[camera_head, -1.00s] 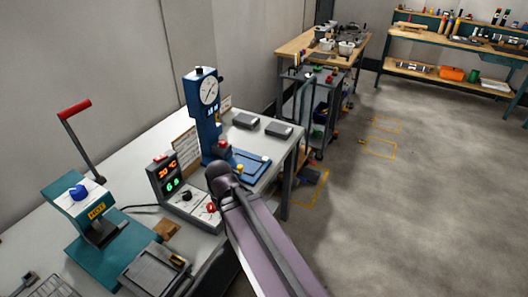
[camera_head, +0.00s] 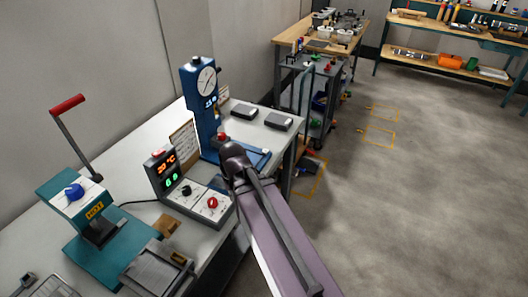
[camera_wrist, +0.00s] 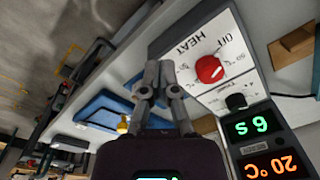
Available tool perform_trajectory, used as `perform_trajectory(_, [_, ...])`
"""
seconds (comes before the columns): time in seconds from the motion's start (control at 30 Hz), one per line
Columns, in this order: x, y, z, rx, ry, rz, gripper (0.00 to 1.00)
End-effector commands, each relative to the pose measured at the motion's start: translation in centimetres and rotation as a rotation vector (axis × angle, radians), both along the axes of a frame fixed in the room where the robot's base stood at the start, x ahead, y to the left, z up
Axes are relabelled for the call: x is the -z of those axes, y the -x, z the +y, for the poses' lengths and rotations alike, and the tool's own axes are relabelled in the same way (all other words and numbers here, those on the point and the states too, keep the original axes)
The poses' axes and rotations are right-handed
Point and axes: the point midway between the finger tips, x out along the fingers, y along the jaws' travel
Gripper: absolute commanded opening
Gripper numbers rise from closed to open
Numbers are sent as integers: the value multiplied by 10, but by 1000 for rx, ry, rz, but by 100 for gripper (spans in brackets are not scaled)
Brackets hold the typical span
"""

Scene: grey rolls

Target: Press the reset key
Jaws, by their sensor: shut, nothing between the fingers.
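A control box (camera_head: 165,176) with a 20 °C and a 6 s display stands on the bench. It has a red top button (camera_head: 158,153), a black knob (camera_head: 186,190) and a red heat knob (camera_head: 212,203). A blue dial-gauge stand (camera_head: 199,100) behind it carries a red button (camera_head: 222,137). In the wrist view, my gripper (camera_wrist: 158,72) is shut and empty, left of the red heat knob (camera_wrist: 208,69). A yellow knob (camera_wrist: 123,125) sits on the stand's blue base. My arm hides part of that base in the head view.
A teal lever press (camera_head: 85,205) stands at the left, with a grey tray (camera_head: 150,272) in front. Two dark grey blocks (camera_head: 278,121) lie at the bench's far end. A tool cart (camera_head: 318,95) and open floor (camera_head: 420,180) lie beyond.

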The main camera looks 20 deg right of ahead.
Motion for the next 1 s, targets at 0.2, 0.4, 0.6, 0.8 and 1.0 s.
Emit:
perform_trajectory(0.2, [-1,-63,-37,95,-99,-129,0])
perform_trajectory(0.4, [-11,-137,-92,227,-212,-312,0])
perform_trajectory(0.6, [-27,-195,-160,368,-301,-496,0])
perform_trajectory(0.8, [-40,-224,-209,463,-345,-614,0])
perform_trajectory(1.0, [-45,-232,-227,497,-360,-656,0])
